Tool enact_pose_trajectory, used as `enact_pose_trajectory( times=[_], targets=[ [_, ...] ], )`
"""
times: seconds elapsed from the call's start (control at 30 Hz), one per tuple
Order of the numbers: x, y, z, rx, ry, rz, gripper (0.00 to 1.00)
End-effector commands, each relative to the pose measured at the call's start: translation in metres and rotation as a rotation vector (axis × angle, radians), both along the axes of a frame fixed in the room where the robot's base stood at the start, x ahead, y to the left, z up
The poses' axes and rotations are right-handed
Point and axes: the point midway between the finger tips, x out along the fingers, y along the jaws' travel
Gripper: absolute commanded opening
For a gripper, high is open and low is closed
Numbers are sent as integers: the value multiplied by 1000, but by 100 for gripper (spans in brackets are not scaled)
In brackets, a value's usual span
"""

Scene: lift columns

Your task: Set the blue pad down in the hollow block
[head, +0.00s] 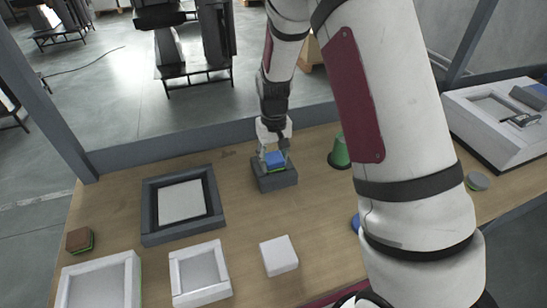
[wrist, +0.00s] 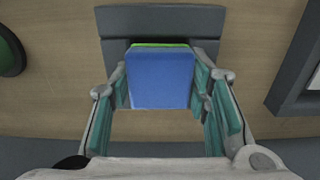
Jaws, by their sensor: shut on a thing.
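The blue pad (head: 274,158) is between the fingers of my gripper (head: 273,154) at the hollow block. In the wrist view the blue pad (wrist: 160,78) fills the space between the teal finger pads of my gripper (wrist: 161,90), with a green edge at its far side. The hollow block (head: 275,182) is dark grey and stands on the table. It also shows in the wrist view (wrist: 160,18), behind and around the pad. The pad is over the block's opening; I cannot tell whether it touches the bottom.
A dark grey tray (head: 150,225) with a white inside is to the left. White trays (head: 125,290) (head: 205,297) and a white block (head: 279,256) are at the front. A green cup (head: 340,152) stands right of the hollow block. A brown-green pad (head: 79,240) lies far left.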

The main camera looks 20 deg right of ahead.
Motion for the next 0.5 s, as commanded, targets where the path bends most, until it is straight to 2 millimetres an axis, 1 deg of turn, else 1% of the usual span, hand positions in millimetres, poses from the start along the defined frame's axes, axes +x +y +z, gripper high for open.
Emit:
enact_pose_trajectory(
  times=[0.3,0.33,0.37,0.4,0.5],
  targets=[
    [0,0,0,0,0,0,18],
    [0,0,0,0,0,0,50],
    [0,0,0,0,0,0,57],
    [0,0,0,0,0,0,66],
    [0,0,0,0,0,0,67]
  ],
)
